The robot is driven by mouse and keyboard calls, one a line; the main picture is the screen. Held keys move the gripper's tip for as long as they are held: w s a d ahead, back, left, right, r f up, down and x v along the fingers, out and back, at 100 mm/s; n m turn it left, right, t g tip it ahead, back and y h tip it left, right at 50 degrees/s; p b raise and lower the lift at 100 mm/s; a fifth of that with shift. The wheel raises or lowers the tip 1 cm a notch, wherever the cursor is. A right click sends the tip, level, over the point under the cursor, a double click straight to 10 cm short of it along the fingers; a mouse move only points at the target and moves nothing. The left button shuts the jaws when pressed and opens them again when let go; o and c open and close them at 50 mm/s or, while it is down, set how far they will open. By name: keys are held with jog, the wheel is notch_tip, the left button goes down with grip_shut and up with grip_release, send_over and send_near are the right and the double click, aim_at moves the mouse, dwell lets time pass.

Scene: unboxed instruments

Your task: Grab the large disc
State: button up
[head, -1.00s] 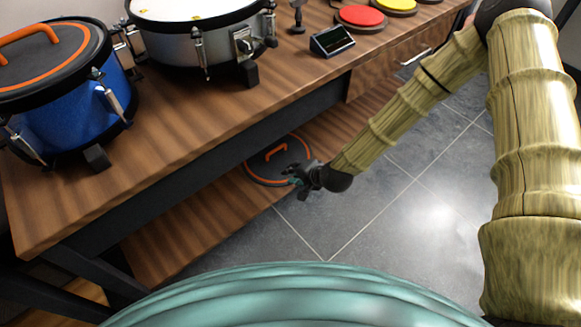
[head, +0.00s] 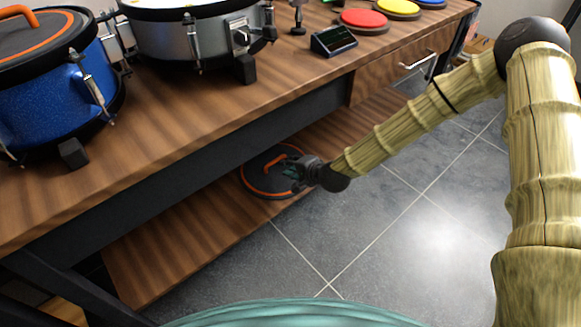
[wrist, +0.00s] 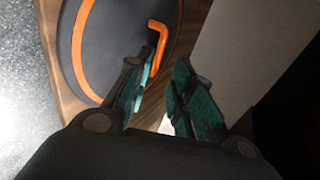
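The large disc (head: 258,182) is dark grey with an orange ring and an orange handle (head: 272,161). It lies on the lower wooden shelf under the table. In the wrist view the disc (wrist: 112,40) fills the upper left, with its orange handle (wrist: 156,48) just beyond the fingertips. My gripper (head: 291,172) is at the disc's right side in the head view and partly hides it. In the wrist view my gripper (wrist: 160,75) is open, with a gap between its teal-padded fingers and nothing held. The handle appears ahead of the left finger; contact cannot be told.
The lower shelf (head: 150,255) is bare to the left of the disc. The wooden tabletop (head: 185,130) overhangs it, with a dark beam (head: 180,190) along its edge. A blue drum (head: 50,110) and a silver drum (head: 190,40) stand above. Grey floor tiles are clear.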

aim_at(275, 170)
jog(key=b+x, duration=0.4)
jog(key=x, duration=0.5)
jog(key=shift+w+a+f, duration=0.1)
jog(key=shift+w+f, duration=0.1)
jog(key=shift+f, duration=0.1)
jog(key=shift+w+a+f, duration=0.2)
jog(key=shift+w+a, duration=0.1)
jog(key=shift+w, duration=0.1)
grip_shut()
